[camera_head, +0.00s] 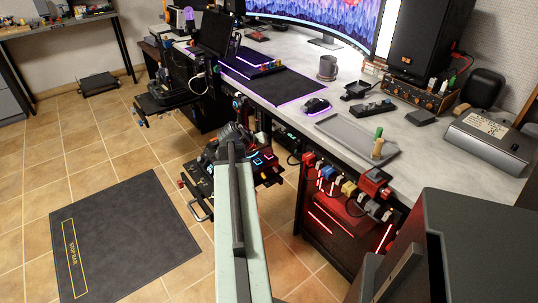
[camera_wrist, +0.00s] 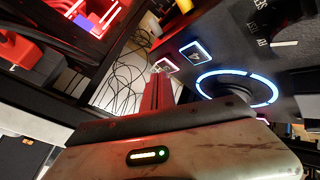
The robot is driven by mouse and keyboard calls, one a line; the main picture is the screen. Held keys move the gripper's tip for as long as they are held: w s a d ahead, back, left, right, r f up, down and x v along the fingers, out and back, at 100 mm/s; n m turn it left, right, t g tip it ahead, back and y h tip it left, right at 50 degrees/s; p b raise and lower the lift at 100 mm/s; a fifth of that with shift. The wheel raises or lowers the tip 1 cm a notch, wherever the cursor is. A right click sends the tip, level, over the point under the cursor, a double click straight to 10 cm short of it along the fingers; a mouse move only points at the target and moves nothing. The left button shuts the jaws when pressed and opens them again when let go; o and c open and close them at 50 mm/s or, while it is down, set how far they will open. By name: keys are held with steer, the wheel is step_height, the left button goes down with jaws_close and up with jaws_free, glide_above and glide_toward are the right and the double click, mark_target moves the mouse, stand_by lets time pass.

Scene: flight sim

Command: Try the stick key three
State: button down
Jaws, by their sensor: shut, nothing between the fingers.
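A dark control panel (camera_wrist: 285,75) fills the right of the wrist view, with a blue-lit ring (camera_wrist: 237,76) and two white-outlined square keys, one upper (camera_wrist: 196,53) and one lower (camera_wrist: 167,64). I cannot read which key is number three. My gripper (camera_wrist: 158,75) shows as narrow red fingers, shut and empty, with the tips close to the lower square key. I cannot tell whether they touch it. In the head view the lit panel (camera_head: 263,161) is beside the desk, partly behind my arm, and my gripper is hidden there.
The desk (camera_head: 345,125) with a mouse (camera_head: 316,106), mug (camera_head: 327,68) and grey tray (camera_head: 350,131) stands to the right. A red-lit cabinet (camera_head: 345,218) is below it. Loose cables (camera_wrist: 120,85) hang in the wrist view. A dark mat (camera_head: 125,235) lies on open floor at left.

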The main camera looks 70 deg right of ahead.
mark_target(267, 157)
steer(key=shift+r, duration=0.45)
step_height(267, 157, up, 5)
steer(key=p, duration=0.5)
steer(key=shift+r+p, duration=0.1)
steer(key=shift+p, duration=0.2)
stand_by(0.3)
